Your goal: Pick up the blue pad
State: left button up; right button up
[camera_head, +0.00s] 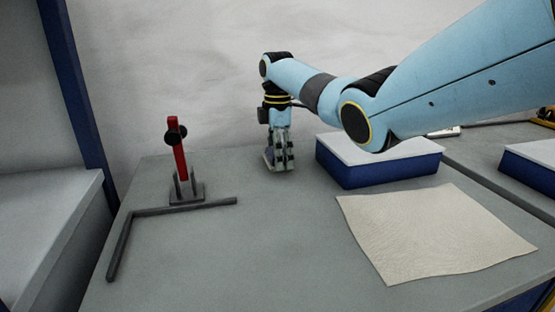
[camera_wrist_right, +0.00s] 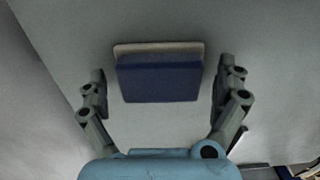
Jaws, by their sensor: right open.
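The blue pad (camera_wrist_right: 160,80) has a pale layer along one edge. In the right wrist view it lies between the two fingers of my right gripper (camera_wrist_right: 160,85), with a gap on each side. The gripper is open. In the head view my right gripper (camera_head: 279,160) points down at the table's far side, and the blue pad (camera_head: 269,154) is mostly hidden behind its fingers. My left gripper is not in view.
A blue box with a white top (camera_head: 345,174) stands right of the gripper. A cream sheet (camera_head: 435,232) lies in front of it. A red toggle clamp (camera_head: 178,160) and a dark angle bar (camera_head: 150,211) are at left. The table's middle (camera_head: 270,240) is clear.

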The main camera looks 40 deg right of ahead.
jog(key=c, duration=1.1)
jog(key=shift+c, duration=0.2)
jog(key=shift+r, duration=0.2)
notch_tip(320, 180, up, 4)
jog(key=shift+r+p, duration=0.15)
jog(key=shift+p, duration=0.25)
jog(key=s+r+p, duration=0.4)
jog(key=s+r, duration=0.2)
jog(key=s, duration=0.5)
jog(key=shift+s+r, duration=0.25)
jog(key=shift+s, duration=0.05)
